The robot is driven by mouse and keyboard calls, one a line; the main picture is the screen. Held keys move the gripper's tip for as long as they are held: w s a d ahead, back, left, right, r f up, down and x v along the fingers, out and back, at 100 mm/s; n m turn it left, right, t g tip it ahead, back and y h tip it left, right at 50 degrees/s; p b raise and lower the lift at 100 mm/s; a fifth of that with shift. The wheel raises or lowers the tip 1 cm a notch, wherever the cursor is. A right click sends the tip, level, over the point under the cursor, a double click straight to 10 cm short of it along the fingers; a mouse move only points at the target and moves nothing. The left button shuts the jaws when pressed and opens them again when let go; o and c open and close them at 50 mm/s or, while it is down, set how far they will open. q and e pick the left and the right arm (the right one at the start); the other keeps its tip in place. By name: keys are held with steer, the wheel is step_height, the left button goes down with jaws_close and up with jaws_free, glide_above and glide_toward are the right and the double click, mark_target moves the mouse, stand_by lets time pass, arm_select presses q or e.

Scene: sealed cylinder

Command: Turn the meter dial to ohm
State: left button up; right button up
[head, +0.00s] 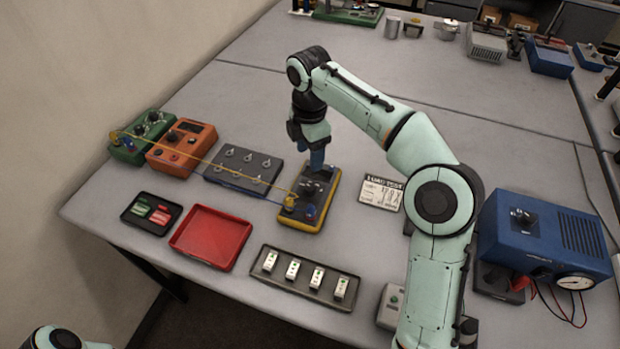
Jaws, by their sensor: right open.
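A yellow-edged meter (325,222) with a dark face lies on the grey table in the middle of the head view. Its dark dial (310,187) is near its upper part, and I cannot read its marks. My right gripper (317,165) points down over the far end of the meter, with blue fingers close to the dial. It is open; I cannot tell if the fingers touch the dial. A yellow plug and a blue plug stand at the meter's near end. Only a piece of my left arm shows at the bottom left; its gripper is out of view.
A yellow lead runs from the meter to a green box (128,150), passing an orange box (168,162) and a dark panel with knobs (230,180). A red tray (185,250), a black tray (130,222) and a fuse tray (262,275) lie nearer. A blue supply (560,230) stands right.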

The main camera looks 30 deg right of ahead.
mark_target(310, 187)
step_height(310, 187, down, 12)
steer(key=b, duration=0.2)
steer(key=shift+f+b, duration=0.1)
steer(key=shift+b, duration=0.2)
arm_select(q)
steer(key=s+f, duration=0.2)
steer(key=f, duration=0.1)
steer(key=shift+s+f, duration=0.1)
steer(key=shift+f, duration=0.15)
arm_select(e)
steer(key=c, duration=1)
